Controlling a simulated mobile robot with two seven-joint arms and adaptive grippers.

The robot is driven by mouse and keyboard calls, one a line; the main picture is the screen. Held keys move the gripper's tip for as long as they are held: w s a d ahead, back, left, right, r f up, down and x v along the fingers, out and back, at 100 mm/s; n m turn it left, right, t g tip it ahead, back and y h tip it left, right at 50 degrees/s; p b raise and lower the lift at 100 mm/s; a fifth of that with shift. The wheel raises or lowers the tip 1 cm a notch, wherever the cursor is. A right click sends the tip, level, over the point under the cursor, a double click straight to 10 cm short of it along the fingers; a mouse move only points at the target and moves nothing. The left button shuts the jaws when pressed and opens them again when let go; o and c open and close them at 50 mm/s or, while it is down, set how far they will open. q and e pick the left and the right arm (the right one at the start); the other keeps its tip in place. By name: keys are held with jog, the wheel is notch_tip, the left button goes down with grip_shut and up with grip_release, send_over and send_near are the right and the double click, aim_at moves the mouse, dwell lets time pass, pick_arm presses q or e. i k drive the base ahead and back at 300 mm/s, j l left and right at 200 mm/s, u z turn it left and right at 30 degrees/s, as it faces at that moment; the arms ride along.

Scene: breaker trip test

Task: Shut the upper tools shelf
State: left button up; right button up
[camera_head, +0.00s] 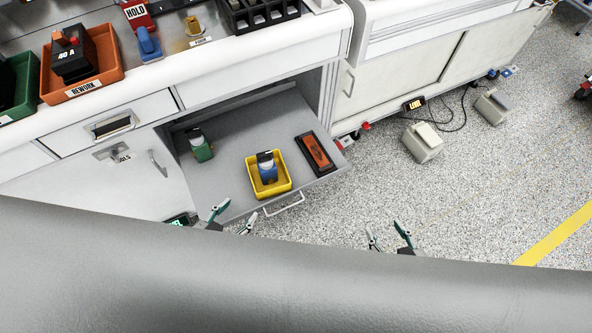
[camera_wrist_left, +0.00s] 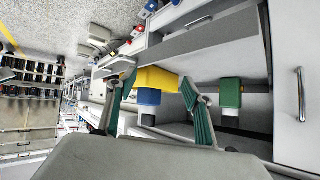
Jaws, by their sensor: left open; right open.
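The upper tools shelf (camera_head: 232,140) is a grey board pulled out of the cabinet under the bench, with a metal bar handle (camera_head: 285,205) on its front edge. On it are a green device (camera_head: 201,150), a yellow bin (camera_head: 253,187) holding a blue device (camera_head: 266,170), and a dark case with an orange top (camera_head: 316,152). My left gripper (camera_head: 233,215) is open and empty, near the shelf's front edge, left of the handle. In the left wrist view, its fingers (camera_wrist_left: 160,84) frame the yellow bin. My right gripper (camera_head: 388,236) is open and empty, right of the shelf over the floor.
A white cabinet door (camera_head: 100,175) with a handle is left of the shelf. The bench top above holds an orange rework bin (camera_head: 108,62) and other parts. Grey boxes (camera_head: 422,142) and a cable lie on the floor to the right. My own grey body covers the bottom.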

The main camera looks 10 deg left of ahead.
aim_at(271, 120)
jog(key=k+l, duration=0.1)
jog(key=l, duration=0.8)
jog(key=k+l, duration=0.15)
jog(key=l, duration=0.25)
jog(key=k+l, duration=0.1)
jog(key=l, duration=0.35)
jog(key=l+u, duration=0.1)
jog(key=l, duration=0.35)
jog(key=i+j, duration=0.8)
